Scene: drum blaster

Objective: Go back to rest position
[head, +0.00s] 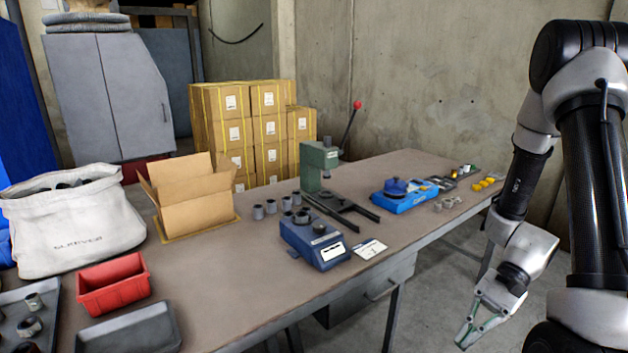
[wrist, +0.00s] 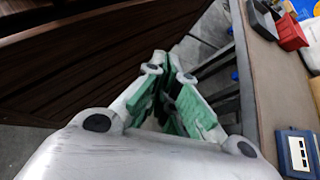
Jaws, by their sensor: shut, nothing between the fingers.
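My gripper (head: 467,338) hangs at the right of the head view, off the front edge of the workbench and over the grey floor. Its fingers point down and to the left. In the wrist view the green-padded fingers (wrist: 176,95) are shut together with nothing between them. My gripper is apart from everything on the bench.
The brown workbench (head: 250,300) holds a blue device (head: 316,240), a green lever press (head: 320,170), a red bin (head: 112,284), a grey tray (head: 130,330), an open cardboard box (head: 190,195) and a white sack (head: 70,220). Stacked cartons (head: 250,125) stand behind.

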